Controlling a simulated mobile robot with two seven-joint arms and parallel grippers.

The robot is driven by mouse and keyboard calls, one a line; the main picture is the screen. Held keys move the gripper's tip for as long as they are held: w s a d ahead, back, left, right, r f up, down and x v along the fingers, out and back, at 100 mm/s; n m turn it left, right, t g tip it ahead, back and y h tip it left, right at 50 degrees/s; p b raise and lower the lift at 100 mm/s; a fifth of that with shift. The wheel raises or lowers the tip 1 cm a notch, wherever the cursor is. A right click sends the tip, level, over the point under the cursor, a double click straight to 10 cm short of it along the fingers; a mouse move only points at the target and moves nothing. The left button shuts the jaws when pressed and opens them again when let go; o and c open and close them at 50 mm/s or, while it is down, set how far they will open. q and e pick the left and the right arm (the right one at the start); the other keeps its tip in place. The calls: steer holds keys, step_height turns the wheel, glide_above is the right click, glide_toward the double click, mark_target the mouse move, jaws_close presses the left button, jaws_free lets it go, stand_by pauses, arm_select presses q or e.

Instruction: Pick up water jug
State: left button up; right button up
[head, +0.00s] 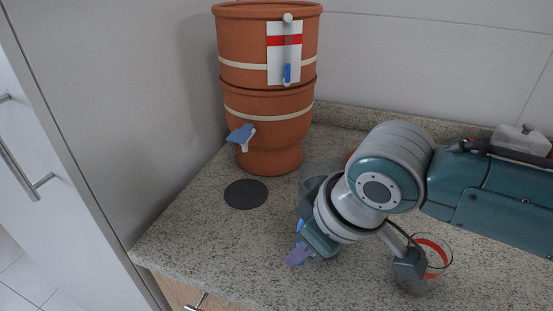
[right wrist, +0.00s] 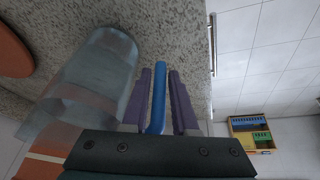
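The water jug is a translucent grey-blue vessel with a blue handle. In the right wrist view the jug (right wrist: 95,80) is left of the fingers, and its blue handle (right wrist: 158,97) stands between them. In the head view the jug (head: 312,186) is mostly hidden behind my right wrist on the counter. My right gripper (head: 298,255) has purple fingers near the counter's front. In the right wrist view the gripper (right wrist: 160,95) is open around the handle, with narrow gaps on both sides. My left gripper is not in view.
A terracotta water filter (head: 268,110) with a blue tap stands at the back. A dark round mat (head: 246,194) lies in front of it. A clear glass with a red band (head: 432,262) stands at the right, close to my right arm. The counter's left front (head: 215,245) is clear.

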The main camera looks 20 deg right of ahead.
jaws_close()
stand_by(1.2)
